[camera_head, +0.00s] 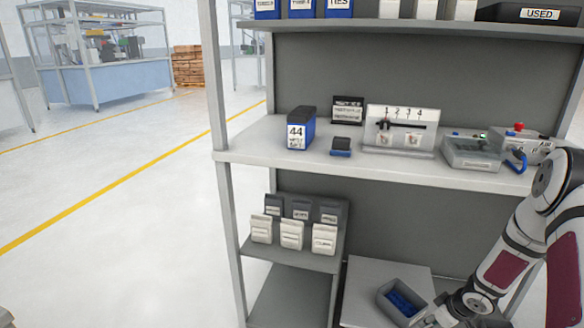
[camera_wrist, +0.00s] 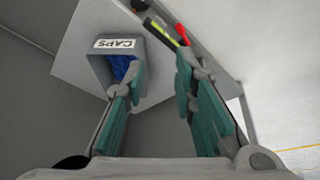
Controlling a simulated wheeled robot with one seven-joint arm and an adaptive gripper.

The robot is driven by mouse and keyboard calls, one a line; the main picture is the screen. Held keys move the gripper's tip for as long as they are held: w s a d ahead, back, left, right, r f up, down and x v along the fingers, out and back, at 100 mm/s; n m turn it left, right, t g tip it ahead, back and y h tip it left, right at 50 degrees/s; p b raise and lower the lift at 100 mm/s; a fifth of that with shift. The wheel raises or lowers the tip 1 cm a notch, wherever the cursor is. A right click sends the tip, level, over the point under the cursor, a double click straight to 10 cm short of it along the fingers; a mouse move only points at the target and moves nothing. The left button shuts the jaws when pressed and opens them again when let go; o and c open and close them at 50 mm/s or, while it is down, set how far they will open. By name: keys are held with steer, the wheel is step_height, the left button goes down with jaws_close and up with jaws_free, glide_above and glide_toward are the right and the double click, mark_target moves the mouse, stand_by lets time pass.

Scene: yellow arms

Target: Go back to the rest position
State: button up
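My gripper (camera_wrist: 160,64) is open in the wrist view. Its two grey and teal fingers stand apart with nothing visible between them. A grey bin labelled CAPS (camera_wrist: 98,66) shows just beyond the left finger, with blue pieces inside. I cannot tell whether the finger touches it. In the head view the same bin (camera_head: 383,299) sits on a low light surface (camera_head: 375,270) beneath the shelf. My white and dark red arm comes down at the right, and its wrist end is beside the bin. The fingertips are not clear in that view.
The shelf board (camera_head: 250,138) holds a blue box marked 44 (camera_head: 297,132), a numbered panel (camera_head: 400,128) and a grey device (camera_head: 472,152) near my arm. A lower shelf holds several small bins (camera_head: 291,234). The floor (camera_head: 110,235) at left is clear.

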step_height(320, 180, up, 18)
steer(key=d+m+h, duration=0.2)
steer(key=h, duration=0.2)
steer(key=s+a+r+m+g+h, duration=0.1)
steer(key=s+a+r, duration=0.15)
steer(key=r, duration=0.45)
steer(key=s+a+r+m+h, duration=0.1)
steer(key=s+r, duration=0.2)
steer(key=r, duration=0.4)
steer(key=s+a+r+m+g+y, duration=0.1)
steer(key=s+a+r, duration=0.35)
steer(key=s, duration=0.25)
steer(key=s+a+r+m, duration=0.1)
steer(key=s+a+r, duration=0.2)
steer(key=s+r, duration=0.3)
steer(key=s+a+g+y, duration=0.1)
steer(key=s+a+y, duration=0.1)
steer(key=s+a, duration=0.6)
steer(key=s+a+y, duration=0.2)
steer(key=s+a, duration=0.2)
steer(key=s, duration=0.7)
step_height(320, 180, up, 25)
steer(key=t+p, duration=0.3)
steer(key=p, duration=2)
steer(key=shift+s, duration=0.2)
